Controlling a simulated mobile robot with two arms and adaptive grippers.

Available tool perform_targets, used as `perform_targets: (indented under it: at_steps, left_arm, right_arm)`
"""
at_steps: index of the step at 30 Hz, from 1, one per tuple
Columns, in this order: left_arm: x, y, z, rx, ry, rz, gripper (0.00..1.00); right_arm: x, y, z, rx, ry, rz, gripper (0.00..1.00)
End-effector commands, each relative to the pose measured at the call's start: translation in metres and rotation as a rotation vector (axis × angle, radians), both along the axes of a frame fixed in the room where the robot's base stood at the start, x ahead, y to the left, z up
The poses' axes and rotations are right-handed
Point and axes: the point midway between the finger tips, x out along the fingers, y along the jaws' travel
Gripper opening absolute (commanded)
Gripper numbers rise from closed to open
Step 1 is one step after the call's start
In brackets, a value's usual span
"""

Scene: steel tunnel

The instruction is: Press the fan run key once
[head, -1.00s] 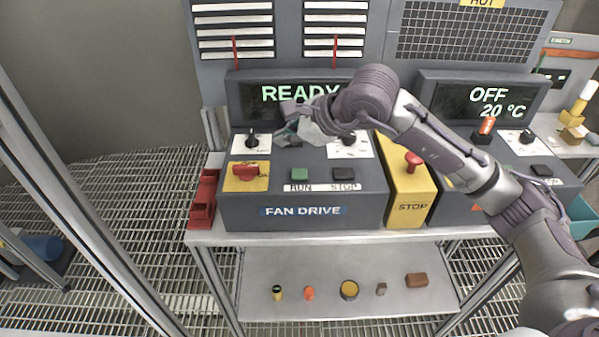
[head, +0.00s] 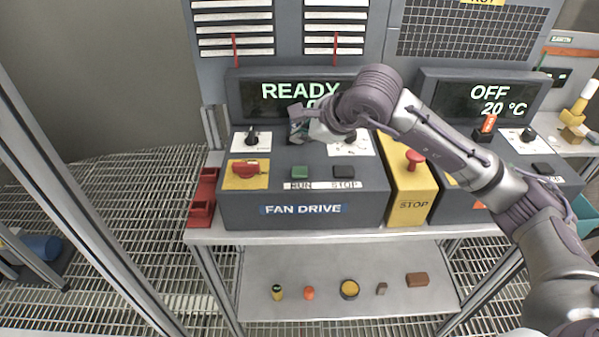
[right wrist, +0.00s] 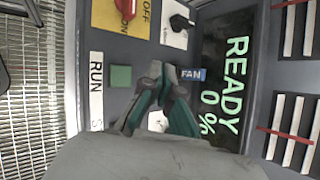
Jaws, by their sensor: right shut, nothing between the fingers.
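The fan run key is a green square key (head: 299,172) on the fan drive console (head: 305,210), above the RUN label. It also shows in the right wrist view (right wrist: 120,76), left of my fingers. The display (head: 300,92) reads READY with a 0 % line, partly covered by my arm in the head view. My right gripper (head: 297,128) is shut and empty, above the console and behind the run key in the head view. It also shows in the right wrist view (right wrist: 163,76), its fingertips apart from the key. My left gripper is not in view.
A dark STOP key (head: 344,172) sits right of the run key. A red switch (head: 246,168) on a yellow plate and a black knob (head: 252,138) are to the left. A red mushroom button (head: 414,157) stands on the yellow STOP box (head: 408,190).

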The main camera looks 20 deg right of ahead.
Motion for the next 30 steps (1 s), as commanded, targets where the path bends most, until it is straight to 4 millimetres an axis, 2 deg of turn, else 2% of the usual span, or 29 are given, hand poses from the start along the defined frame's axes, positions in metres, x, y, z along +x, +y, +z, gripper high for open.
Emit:
perform_targets:
  at_steps: [1,7,9,12,30]
  left_arm:
    - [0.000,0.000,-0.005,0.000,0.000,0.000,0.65]
    - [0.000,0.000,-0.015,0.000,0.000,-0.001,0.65]
    - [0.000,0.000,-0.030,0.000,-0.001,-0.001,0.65]
    - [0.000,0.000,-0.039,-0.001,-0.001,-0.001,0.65]
    - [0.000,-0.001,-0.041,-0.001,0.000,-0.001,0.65]
  right_arm:
    - [0.000,0.000,-0.010,-0.001,0.001,0.000,0.00]
    - [0.000,0.000,-0.040,0.000,0.002,0.001,0.00]
    - [0.000,0.000,-0.053,-0.001,0.000,0.001,0.00]
    - [0.000,0.000,-0.061,-0.001,-0.001,0.000,0.00]
    - [0.000,0.000,-0.063,0.001,0.000,0.001,0.00]
